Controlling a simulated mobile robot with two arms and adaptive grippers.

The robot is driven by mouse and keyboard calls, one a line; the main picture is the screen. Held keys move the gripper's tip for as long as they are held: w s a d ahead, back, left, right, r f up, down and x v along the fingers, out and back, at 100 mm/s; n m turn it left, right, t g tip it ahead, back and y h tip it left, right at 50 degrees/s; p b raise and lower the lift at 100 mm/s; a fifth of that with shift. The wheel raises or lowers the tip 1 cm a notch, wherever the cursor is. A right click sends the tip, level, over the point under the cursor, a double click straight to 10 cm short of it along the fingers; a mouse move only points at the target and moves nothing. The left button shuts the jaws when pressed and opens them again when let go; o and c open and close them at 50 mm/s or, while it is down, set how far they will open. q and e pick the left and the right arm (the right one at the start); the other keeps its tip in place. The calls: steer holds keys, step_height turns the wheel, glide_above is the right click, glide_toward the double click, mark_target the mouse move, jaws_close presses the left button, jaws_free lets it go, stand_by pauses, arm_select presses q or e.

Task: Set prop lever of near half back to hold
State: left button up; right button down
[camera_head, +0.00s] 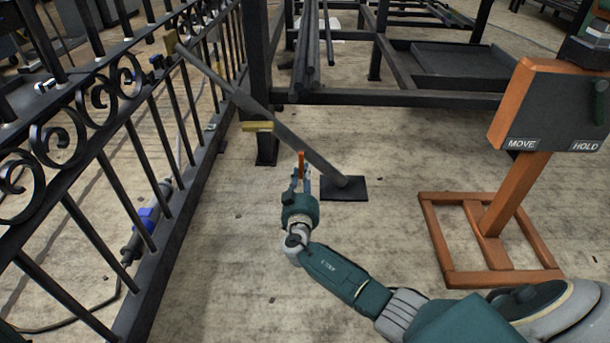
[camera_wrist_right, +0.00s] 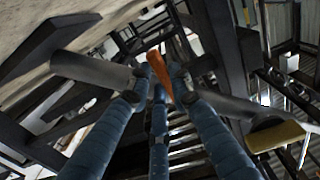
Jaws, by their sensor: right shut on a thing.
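A grey slanting prop (camera_head: 285,132) runs from the black gate's (camera_head: 95,85) top rail down to a dark floor plate (camera_head: 344,188). My right gripper (camera_head: 300,180) is at the prop's lower part, in front of it. It is shut on a small orange prop lever (camera_head: 301,161), which stands about upright in the head view. In the right wrist view the orange lever (camera_wrist_right: 158,72) shows between the blue fingertips, with the grey prop tube (camera_wrist_right: 92,69) passing across behind the fingers. The fingers hide the lever's joint. My left gripper is not in view.
A yellow piece (camera_head: 257,126) sticks out left beside the prop. An orange stand (camera_head: 515,200) at right carries a dark board (camera_head: 550,105) marked MOVE and HOLD. A black steel frame (camera_head: 400,97) stands behind.

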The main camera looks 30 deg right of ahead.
steer(key=shift+a, duration=0.15)
stand_by(0.3)
steer(key=c, duration=1.5)
jaws_free()
steer(key=shift+c, duration=0.2)
step_height(320, 180, up, 10)
steer(key=shift+f, duration=0.1)
